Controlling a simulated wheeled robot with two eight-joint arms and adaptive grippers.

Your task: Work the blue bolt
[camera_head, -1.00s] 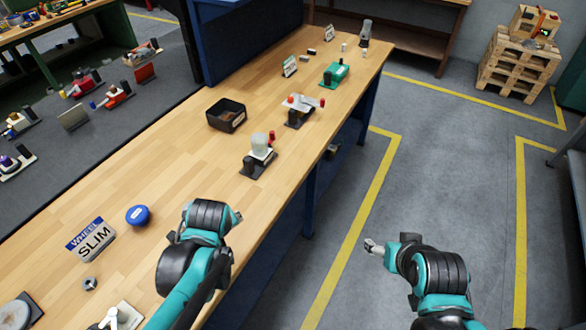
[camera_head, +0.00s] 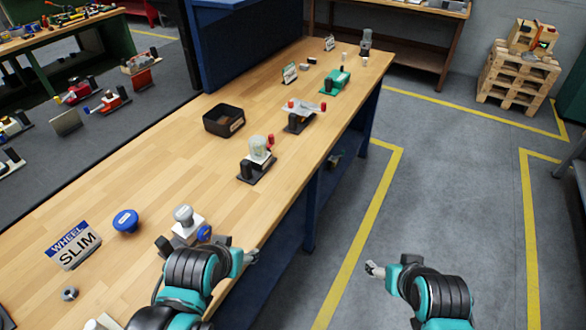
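A small fixture (camera_head: 187,222) with a white body and a grey round knob stands on the wooden bench, just beyond my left arm. A blue round part (camera_head: 204,233), possibly the blue bolt, sits on its right side. My arm hides the fixture's lower part. A separate blue disc-shaped knob (camera_head: 126,220) stands on the bench to its left. My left gripper (camera_head: 250,257) is at the bench's right edge, to the right of and nearer than the blue part, apart from it. My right gripper (camera_head: 374,270) is over the floor, away from the bench. Both are too small to read.
A sign reading "WHEEL SLIM" (camera_head: 74,246) and a metal nut (camera_head: 69,294) are at the left. A black bin (camera_head: 223,121) and several fixtures, including a green one (camera_head: 336,80), stand farther along the bench (camera_head: 150,170).

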